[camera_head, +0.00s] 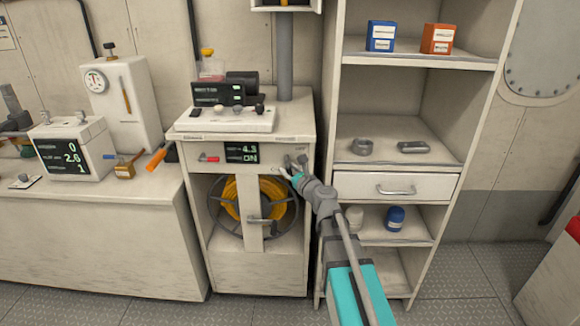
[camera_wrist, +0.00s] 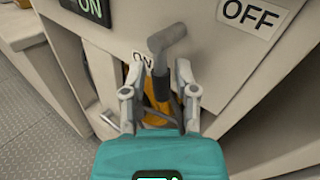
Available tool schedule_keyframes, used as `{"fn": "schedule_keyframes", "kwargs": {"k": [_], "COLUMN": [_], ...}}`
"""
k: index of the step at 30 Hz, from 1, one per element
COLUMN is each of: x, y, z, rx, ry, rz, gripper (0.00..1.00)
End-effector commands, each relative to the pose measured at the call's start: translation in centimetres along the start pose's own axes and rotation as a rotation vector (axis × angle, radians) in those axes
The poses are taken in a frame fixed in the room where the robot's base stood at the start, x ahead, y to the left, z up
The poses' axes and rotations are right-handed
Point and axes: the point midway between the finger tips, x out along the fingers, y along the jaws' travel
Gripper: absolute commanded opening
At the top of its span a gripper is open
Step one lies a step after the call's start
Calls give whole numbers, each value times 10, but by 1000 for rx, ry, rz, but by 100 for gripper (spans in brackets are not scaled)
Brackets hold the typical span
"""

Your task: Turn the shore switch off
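The shore switch (camera_wrist: 167,40) is a grey lever with a short cross handle on the cabinet's front panel. In the wrist view it stands between an ON label (camera_wrist: 143,63), partly hidden below it, and an OFF label (camera_wrist: 250,13) at upper right. A dark display (camera_head: 241,152) left of the switch reads 4.3 and ON. My gripper (camera_wrist: 157,82) is open, its two fingers apart on either side of the lever's line. In the head view my gripper (camera_head: 287,171) is at the panel's right side.
A red-handled control (camera_head: 208,158) sits left of the display. Below is a yellow hose reel (camera_head: 258,198) behind a post with a handle. A shelf unit (camera_head: 468,62) with a drawer stands close on the right of my arm.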

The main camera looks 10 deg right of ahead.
Motion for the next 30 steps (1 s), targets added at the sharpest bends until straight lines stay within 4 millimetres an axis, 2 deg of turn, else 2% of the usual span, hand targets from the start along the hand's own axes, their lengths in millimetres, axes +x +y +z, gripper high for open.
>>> {"fn": "schedule_keyframes", "kwargs": {"k": [14, 20, 24, 25, 30], "x": [1, 0, 0, -3, -2], "y": [-6, -8, -8, -15, -12], "z": [-1, -1, -2, -3, -2], "rx": [0, 0, 0, 0, -5], "ry": [2, 3, 3, 4, 7], "rz": [-12, -15, -15, -23, -20], "gripper": [38, 1, 0, 0, 0]}}
